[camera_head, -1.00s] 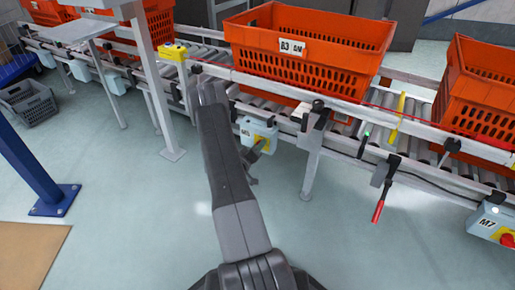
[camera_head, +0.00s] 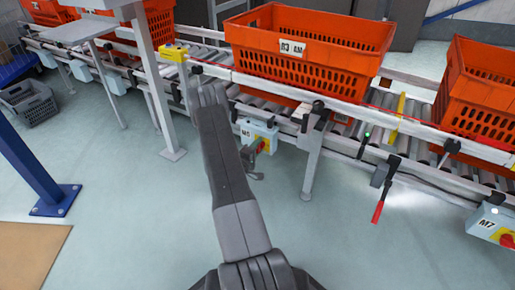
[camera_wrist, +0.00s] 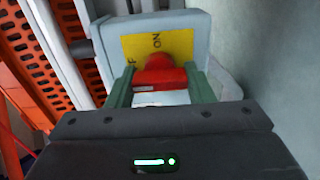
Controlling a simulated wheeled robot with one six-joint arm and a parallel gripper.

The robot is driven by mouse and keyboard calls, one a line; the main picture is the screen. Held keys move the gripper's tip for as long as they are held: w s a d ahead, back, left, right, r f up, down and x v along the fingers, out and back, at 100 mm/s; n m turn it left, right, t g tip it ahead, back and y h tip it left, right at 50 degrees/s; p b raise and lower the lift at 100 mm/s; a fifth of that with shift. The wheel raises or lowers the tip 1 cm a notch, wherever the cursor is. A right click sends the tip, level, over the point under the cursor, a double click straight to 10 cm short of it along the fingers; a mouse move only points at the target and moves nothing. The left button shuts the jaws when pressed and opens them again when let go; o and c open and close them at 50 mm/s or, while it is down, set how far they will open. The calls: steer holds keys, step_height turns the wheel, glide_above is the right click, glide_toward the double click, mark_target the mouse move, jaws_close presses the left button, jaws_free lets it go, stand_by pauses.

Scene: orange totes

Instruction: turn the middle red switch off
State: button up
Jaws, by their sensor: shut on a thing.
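The red switch (camera_wrist: 160,70) sits on a yellow plate (camera_wrist: 180,45) marked "ON", with an "F" showing at the left. The plate is on the face of a pale grey box (camera_wrist: 205,38). In the wrist view, the two green fingers of my gripper (camera_wrist: 158,86) are on either side of the red switch, shut on it. The switch's lower part is between the fingers, and its exact setting is hard to read. In the head view, the box (camera_head: 257,131) hangs under the conveyor edge, with a small part of the red switch visible beside my gripper.
Orange totes (camera_head: 305,51) stand on the roller conveyor (camera_head: 412,140) above. Another control box (camera_head: 490,222), labelled M7, is at the right. A red-handled lever (camera_head: 378,211) hangs between them. A conveyor leg (camera_head: 311,165) stands close to the right of my gripper. Open floor lies in front.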

stand_by(0.3)
steer(key=o, duration=1)
steer(key=shift+c, duration=0.2)
steer(key=shift+s+a, duration=0.1)
steer(key=p+v, duration=0.3)
steer(key=v, duration=1)
steer(key=shift+s+a+p, duration=0.15)
steer(key=shift+s+p, duration=0.1)
steer(key=shift+p, duration=0.15)
steer(key=shift+w, duration=0.1)
steer(key=b+x, duration=0.3)
steer(key=x, duration=1)
steer(key=shift+w+d+b, duration=0.25)
steer(key=shift+b, duration=0.15)
